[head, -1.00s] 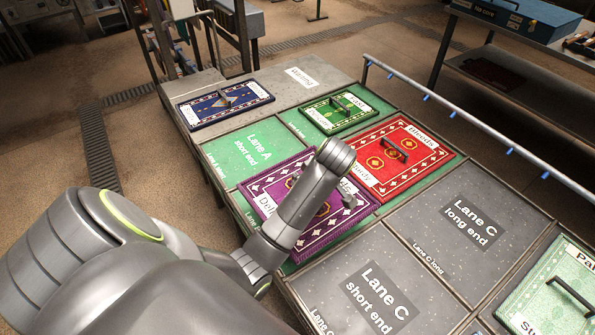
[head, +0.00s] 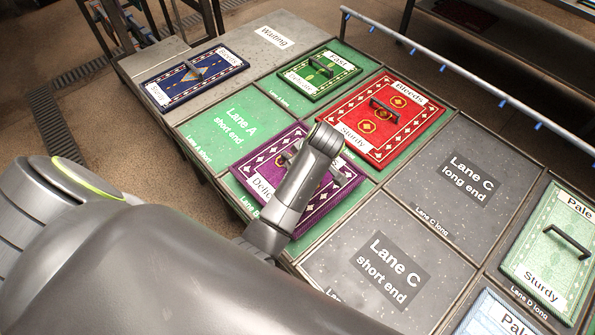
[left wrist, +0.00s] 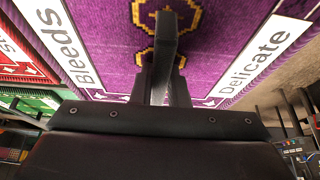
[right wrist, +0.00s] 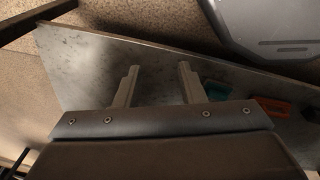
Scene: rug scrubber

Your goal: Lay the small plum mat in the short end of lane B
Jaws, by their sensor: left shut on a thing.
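The plum mat (head: 318,203), with white edge strips reading "Delicate" and "Bleeds", is over the short end of lane B (head: 236,192). Green floor shows along its left and lower right edges. It looks level, but I cannot tell whether it touches the floor. My left gripper (left wrist: 168,70) is shut on the mat's handle, above the mat's middle; the left arm hides part of the mat in the head view. My right gripper (right wrist: 157,78) is open and empty over a grey metal surface, away from the mats.
A red mat (head: 408,128) lies beyond the plum one, with a small green mat (head: 332,86) behind. A blue mat (head: 220,89) is in the waiting area. Lane A short end (head: 214,138) and lane C's cells (head: 345,285) are bare. A rail (head: 455,65) runs along the far side.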

